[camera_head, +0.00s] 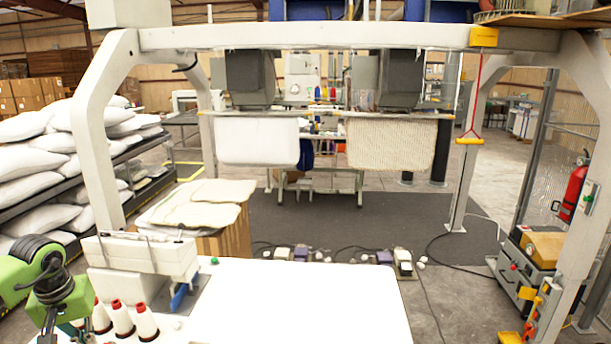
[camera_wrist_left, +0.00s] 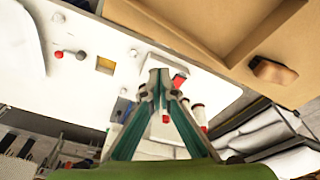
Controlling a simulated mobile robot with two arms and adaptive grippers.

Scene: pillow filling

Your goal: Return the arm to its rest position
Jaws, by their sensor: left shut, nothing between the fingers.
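My left arm (camera_head: 62,288), green with dark joints, comes in at the lower left of the head view. It is beside the white table (camera_head: 300,305) and the thread cones (camera_head: 122,318) with red tops. In the left wrist view my left gripper (camera_wrist_left: 160,82) has its teal fingers drawn together at the tips, with nothing held. Red-topped cones (camera_wrist_left: 198,116) show beyond and beside the fingers. The fingertips are hard to make out in the head view. My right arm and gripper are not in view.
A sewing machine (camera_head: 140,255) stands on the table's left end, close to my left arm. White pillows (camera_head: 40,165) fill racks at left. Folded covers (camera_head: 200,205) lie beyond the machine. A frame post (camera_head: 95,150) rises nearby. The table's middle is clear.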

